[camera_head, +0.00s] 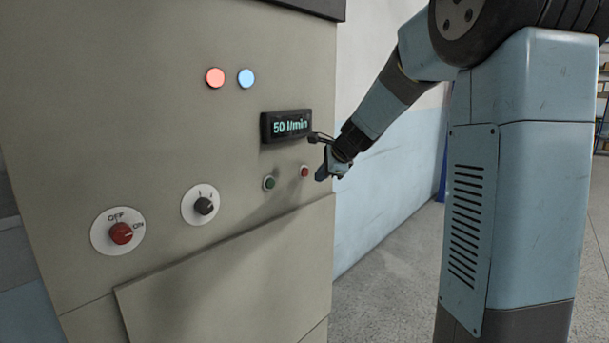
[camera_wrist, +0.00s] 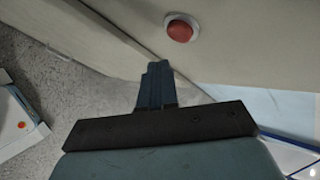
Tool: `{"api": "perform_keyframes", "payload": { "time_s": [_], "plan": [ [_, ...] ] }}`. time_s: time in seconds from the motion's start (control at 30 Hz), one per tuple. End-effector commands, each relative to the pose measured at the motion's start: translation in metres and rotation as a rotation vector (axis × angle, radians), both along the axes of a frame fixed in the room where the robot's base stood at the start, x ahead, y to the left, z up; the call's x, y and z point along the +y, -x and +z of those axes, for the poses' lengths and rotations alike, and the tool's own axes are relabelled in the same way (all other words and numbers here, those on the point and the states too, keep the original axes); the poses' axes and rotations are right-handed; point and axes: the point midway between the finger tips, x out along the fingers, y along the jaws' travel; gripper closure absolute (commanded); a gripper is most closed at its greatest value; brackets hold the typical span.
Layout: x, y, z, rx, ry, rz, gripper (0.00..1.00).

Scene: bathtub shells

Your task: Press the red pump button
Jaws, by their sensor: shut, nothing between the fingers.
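The small red pump button (camera_head: 305,171) sits on the beige panel, right of a green button. In the wrist view the red button (camera_wrist: 180,31) shows larger, with a pale ring around it, above and slightly right of my fingertips. My gripper (camera_head: 321,173) is shut and empty, just to the right of the red button in the head view. In the wrist view its closed fingers (camera_wrist: 157,72) point toward the panel. A gap shows between the fingertips and the button in the wrist view, so no contact is visible.
The panel (camera_head: 150,150) also carries a green button (camera_head: 269,183), a display (camera_head: 286,126) reading 50 l/min, a black selector knob (camera_head: 204,206), a red OFF/ON knob (camera_head: 121,233), a red lamp (camera_head: 215,78) and a blue lamp (camera_head: 246,78). Open floor (camera_head: 385,265) lies right of the panel.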

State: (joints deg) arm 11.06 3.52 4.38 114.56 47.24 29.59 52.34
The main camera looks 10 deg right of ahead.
Motion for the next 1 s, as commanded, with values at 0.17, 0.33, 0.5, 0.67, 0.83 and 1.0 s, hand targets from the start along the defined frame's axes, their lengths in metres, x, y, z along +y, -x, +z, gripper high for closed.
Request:
{"api": "perform_keyframes", "payload": {
  "time_s": [0.17, 0.33, 0.5, 0.67, 0.83, 1.0],
  "plan": [
    [0.0072, -0.0091, 0.0004, -0.002, 0.000, 0.002, 1.00],
    [0.0090, -0.0117, 0.0003, -0.001, -0.001, 0.000, 1.00],
    [0.0089, -0.0117, 0.0002, -0.001, 0.000, 0.000, 1.00],
    [0.0088, -0.0115, 0.0002, -0.001, 0.001, 0.000, 1.00],
    [0.0088, -0.0115, 0.0002, -0.001, 0.001, 0.000, 1.00],
    [0.0088, -0.0115, 0.0002, -0.001, 0.001, 0.000, 1.00]
  ]
}}
